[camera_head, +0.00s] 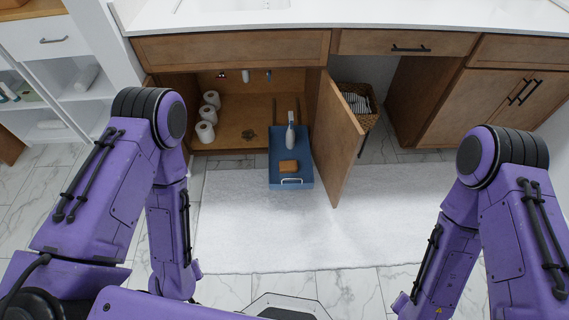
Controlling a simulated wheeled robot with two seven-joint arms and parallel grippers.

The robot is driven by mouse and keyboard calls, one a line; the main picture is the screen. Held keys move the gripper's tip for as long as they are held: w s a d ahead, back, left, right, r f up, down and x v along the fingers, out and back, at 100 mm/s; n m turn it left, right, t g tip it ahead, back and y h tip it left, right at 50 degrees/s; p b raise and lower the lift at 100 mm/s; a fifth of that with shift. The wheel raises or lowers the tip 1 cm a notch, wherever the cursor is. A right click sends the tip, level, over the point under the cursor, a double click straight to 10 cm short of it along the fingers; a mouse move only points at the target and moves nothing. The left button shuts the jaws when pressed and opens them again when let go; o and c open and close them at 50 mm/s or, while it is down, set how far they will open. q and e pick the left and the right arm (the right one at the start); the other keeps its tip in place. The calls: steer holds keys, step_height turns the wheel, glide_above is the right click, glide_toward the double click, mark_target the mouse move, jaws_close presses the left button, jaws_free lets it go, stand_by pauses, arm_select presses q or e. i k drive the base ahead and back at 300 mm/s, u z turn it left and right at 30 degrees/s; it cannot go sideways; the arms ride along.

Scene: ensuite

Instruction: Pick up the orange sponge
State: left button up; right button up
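The orange sponge (289,166) lies near the front of a blue pull-out tray (304,181), in the middle of the head view. A pale spray bottle (290,135) stands behind it in the same tray. Both my purple arms show, one at the left and one at the right, with their lower parts reaching down toward the bottom of the picture. Neither gripper's fingers can be seen. Nothing of mine is touching the sponge or the tray.
The tray extends from an open cabinet under the white counter (400,14). An open cabinet door (338,140) stands just right of the tray. Several toilet rolls (205,131) stand inside the cabinet. A white rug (300,230) covers the floor in front. A basket (359,103) sits right of the door.

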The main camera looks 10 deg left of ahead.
mark_target(287, 166)
steer(key=z, duration=0.4)
steer(key=i, duration=1.4)
steer(key=u, duration=0.8)
